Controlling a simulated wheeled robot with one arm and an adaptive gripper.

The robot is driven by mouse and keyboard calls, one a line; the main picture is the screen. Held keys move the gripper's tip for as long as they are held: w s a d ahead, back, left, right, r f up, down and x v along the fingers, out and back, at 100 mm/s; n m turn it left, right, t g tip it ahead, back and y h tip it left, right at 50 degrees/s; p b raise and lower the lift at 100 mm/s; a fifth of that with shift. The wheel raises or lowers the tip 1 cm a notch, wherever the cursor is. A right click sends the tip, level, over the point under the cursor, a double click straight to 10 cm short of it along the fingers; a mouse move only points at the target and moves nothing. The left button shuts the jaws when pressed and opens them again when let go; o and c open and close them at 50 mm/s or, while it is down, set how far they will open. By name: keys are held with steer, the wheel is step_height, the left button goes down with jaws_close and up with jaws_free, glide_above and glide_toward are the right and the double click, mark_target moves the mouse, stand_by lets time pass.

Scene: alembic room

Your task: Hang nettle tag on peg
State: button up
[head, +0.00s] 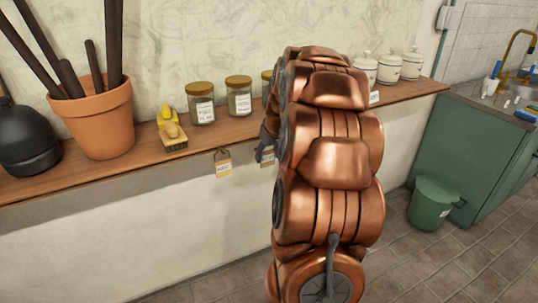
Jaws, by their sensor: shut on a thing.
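My gripper (264,148) shows as a dark shape at the shelf's front edge, left of my copper arm, which hides much of it. A small pale tag (267,158) shows right at its fingertips, partly covered; the gripper appears shut on it. Another tag (223,163) with a dark loop and a printed label hangs at the shelf's front edge to the left, apart from the gripper. The writing on both tags is too small to read, so I cannot tell which says nettle. No peg shows clearly.
On the wooden shelf (60,182) stand a terracotta pot (95,120) with dark rods, a black flask (27,140), a yellow-topped brush (171,130), labelled jars (201,104) and white lidded canisters (390,68). A green bucket (431,204) stands on the floor beside a green cabinet (470,150).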

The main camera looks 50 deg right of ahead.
steer(key=shift+w+d, duration=0.2)
steer(key=shift+w, duration=0.3)
steer(key=shift+w+d, duration=0.15)
steer(key=shift+w, duration=0.3)
steer(key=shift+w+d+f+b, duration=0.25)
steer(key=shift+w+f+b, duration=0.35)
steer(key=shift+f, duration=0.1)
stand_by(1.1)
stand_by(0.4)
steer(key=o, duration=0.9)
steer(key=shift+c, duration=0.2)
steer(key=shift+r, duration=0.1)
steer(key=v, duration=1.2)
steer(key=shift+a, duration=0.1)
